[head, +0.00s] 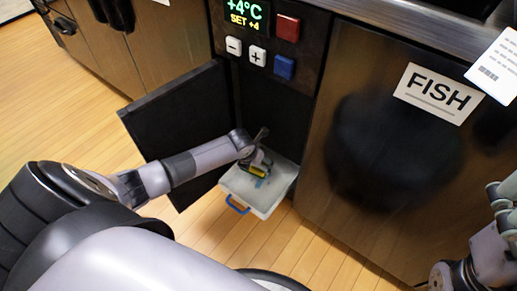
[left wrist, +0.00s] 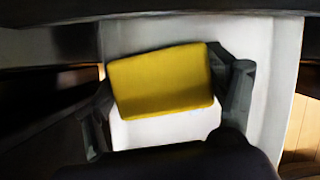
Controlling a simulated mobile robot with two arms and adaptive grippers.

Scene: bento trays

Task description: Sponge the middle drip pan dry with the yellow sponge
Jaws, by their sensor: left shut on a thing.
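The drip pan (head: 272,203) is a white tray with a blue handle (head: 237,205), pulled partly out of the open compartment below the control panel. A small blue patch (head: 261,183) shows on its floor. My left gripper (head: 258,168) reaches down into the pan and is shut on the yellow sponge (left wrist: 162,82). In the left wrist view the sponge lies between the two fingers, slightly tilted, over the white pan floor (left wrist: 150,30). I cannot tell whether the sponge touches the floor. My right gripper (head: 502,200) is at the right edge, only partly in view.
A dark door (head: 180,125) stands open left of the compartment. The panel above has a display (head: 246,13) and red (head: 287,27), white and blue buttons. A cabinet front with a FISH label (head: 437,92) stands to the right. Wooden floor (head: 60,110) is clear at left.

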